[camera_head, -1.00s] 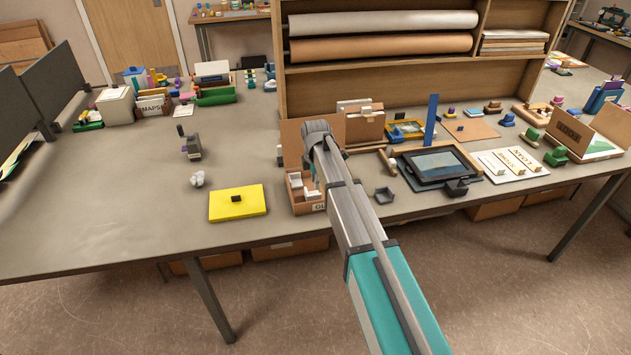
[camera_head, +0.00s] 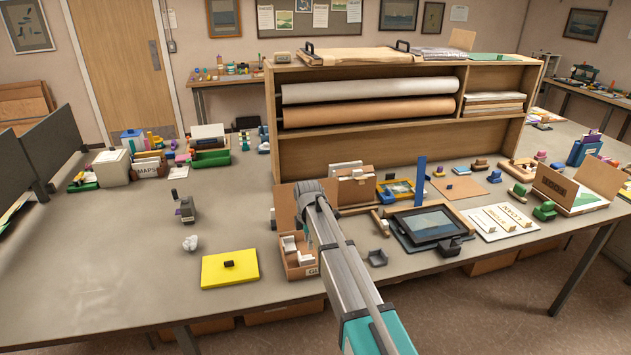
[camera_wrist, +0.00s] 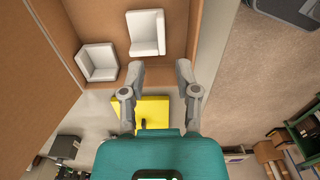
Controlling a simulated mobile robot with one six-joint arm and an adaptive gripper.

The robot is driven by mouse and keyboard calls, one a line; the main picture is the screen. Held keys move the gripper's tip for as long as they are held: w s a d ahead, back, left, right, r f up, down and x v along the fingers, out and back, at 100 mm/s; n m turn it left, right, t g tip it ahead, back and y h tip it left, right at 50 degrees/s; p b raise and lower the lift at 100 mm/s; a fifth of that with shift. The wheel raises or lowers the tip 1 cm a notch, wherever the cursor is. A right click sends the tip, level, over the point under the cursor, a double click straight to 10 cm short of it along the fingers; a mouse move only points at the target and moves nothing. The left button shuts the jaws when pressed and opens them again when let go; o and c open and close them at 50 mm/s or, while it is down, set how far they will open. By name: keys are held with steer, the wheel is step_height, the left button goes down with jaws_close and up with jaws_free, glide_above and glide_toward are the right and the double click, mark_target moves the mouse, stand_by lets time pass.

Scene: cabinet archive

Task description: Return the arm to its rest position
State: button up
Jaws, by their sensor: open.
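My arm (camera_head: 340,262) reaches over the worktable in the head view, its far end above the open cardboard box (camera_head: 296,272). My gripper (camera_wrist: 159,70) shows in the wrist view with its two fingers apart and nothing between them. In the head view it is mostly hidden behind my arm. White block-shaped pieces lie in the box; two of them, an upper one (camera_wrist: 146,33) and a left one (camera_wrist: 98,62), show beyond the fingers in the wrist view. I cannot tell the exact height of the fingers above the box.
A yellow panel (camera_head: 230,270) with a dark knob lies left of the box. A wooden shelf unit (camera_head: 400,150) stands behind. The table's left part is largely clear.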

steer(key=s+d+m, duration=2.1)
steer(key=s, duration=0.5)
steer(key=shift+d, duration=0.35)
steer(key=shift+c, duration=0.3)
